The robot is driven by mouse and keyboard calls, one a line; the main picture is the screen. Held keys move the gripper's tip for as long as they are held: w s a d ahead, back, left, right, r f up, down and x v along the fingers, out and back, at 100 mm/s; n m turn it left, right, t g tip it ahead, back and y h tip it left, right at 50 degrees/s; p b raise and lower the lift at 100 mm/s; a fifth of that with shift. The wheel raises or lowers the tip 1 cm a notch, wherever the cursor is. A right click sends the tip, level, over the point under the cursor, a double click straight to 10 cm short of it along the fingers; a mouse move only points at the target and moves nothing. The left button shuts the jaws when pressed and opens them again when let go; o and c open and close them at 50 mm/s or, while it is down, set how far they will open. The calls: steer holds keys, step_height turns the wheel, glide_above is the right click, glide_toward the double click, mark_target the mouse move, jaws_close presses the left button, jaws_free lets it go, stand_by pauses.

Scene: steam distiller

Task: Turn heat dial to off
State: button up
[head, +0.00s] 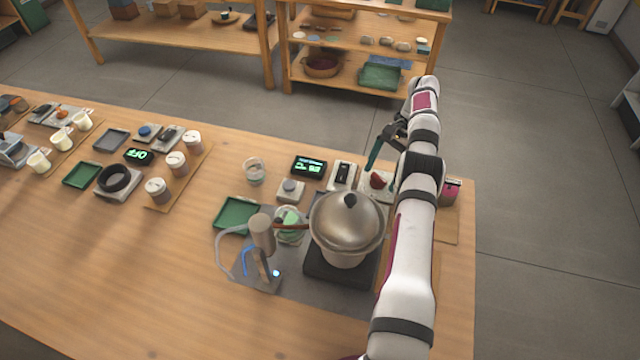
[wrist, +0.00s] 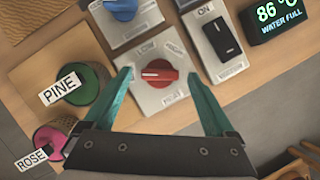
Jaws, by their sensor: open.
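The red heat dial (wrist: 160,73) sits on a light grey plate with small labels around it; LOW is readable at upper left, the others are too small to read surely. Its raised grip lies about level in the wrist view, with a pale mark at its left end. The dial also shows in the head view (head: 378,181), close to my arm. My gripper (wrist: 164,84) is open, its two teal fingers on either side of the dial, apart from it. In the head view my gripper (head: 374,152) is tilted above the plate; contact is not visible.
A black switch (wrist: 221,38) marked ON and a display (wrist: 281,17) reading 86 °C WATER FULL stand to the right. A blue knob (wrist: 122,8) is above. PINE (wrist: 82,87) and ROSE (wrist: 50,138) jars are left. A metal pot (head: 346,225) stands near my arm.

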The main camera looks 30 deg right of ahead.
steer(key=m+t, duration=0.1)
steer(key=m, duration=0.3)
steer(key=m+t, duration=0.1)
steer(key=m, duration=0.1)
steer(key=shift+s+r+t, duration=0.15)
steer(key=shift+s+t, duration=0.15)
steer(key=m+t, duration=0.1)
steer(key=m, duration=0.1)
steer(key=m+h, duration=0.1)
steer(key=m, duration=0.2)
steer(key=shift+s+a+t, duration=0.2)
steer(key=shift+t, duration=0.2)
steer(key=w+a+v, duration=0.1)
steer(key=v, duration=1.5)
steer(key=a+r+n+g, duration=0.1)
steer(key=a+r+n, duration=0.2)
steer(key=a, duration=0.5)
steer(key=a+r+n+g, duration=0.1)
steer(key=a+r+n, duration=0.2)
steer(key=a, duration=0.4)
steer(key=s+a+r+n, duration=0.1)
steer(key=s+a+n, duration=0.2)
steer(key=a, duration=0.4)
steer(key=s+a+r+n, duration=0.1)
steer(key=s+a+n, duration=0.3)
steer(key=a, duration=0.4)
steer(key=shift+s+a+r+g+h, duration=0.3)
steer(key=shift+s+r+g, duration=0.05)
steer(key=shift+s+g, duration=0.05)
